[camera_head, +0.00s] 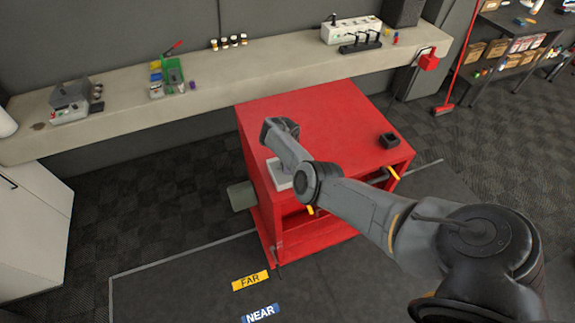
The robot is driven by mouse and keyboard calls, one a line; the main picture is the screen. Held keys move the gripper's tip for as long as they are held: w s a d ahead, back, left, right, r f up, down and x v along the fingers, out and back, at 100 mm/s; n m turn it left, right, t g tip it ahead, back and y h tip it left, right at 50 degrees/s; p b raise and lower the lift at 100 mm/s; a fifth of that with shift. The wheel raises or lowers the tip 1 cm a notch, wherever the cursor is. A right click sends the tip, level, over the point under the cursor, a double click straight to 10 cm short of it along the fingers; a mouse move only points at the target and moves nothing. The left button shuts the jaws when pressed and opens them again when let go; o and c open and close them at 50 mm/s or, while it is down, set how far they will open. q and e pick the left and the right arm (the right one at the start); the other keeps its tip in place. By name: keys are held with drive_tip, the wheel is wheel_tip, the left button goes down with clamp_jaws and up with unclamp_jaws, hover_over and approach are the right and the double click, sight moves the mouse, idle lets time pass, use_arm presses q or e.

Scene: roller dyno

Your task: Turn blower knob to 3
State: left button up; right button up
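A red cabinet (340,115) stands in the middle of the view. A small pale grey panel (277,176) sits at the left front of its top, partly covered by my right arm. I cannot make out a knob or its setting on the panel. My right arm comes in from the lower right and reaches over the cabinet. Its far end bends above the cabinet's left side, near the panel. The fingers of my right gripper do not show. My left arm and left gripper are out of view.
A long beige bench (200,104) runs behind, with a green rack (174,75) and a white switch box (350,30). FAR (250,281) and NEAR (262,313) labels mark the dark floor in front.

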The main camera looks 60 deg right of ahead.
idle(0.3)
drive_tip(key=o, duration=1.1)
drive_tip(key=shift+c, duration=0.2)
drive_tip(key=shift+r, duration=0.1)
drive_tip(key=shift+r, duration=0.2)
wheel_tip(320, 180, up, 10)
drive_tip(key=p, duration=0.3)
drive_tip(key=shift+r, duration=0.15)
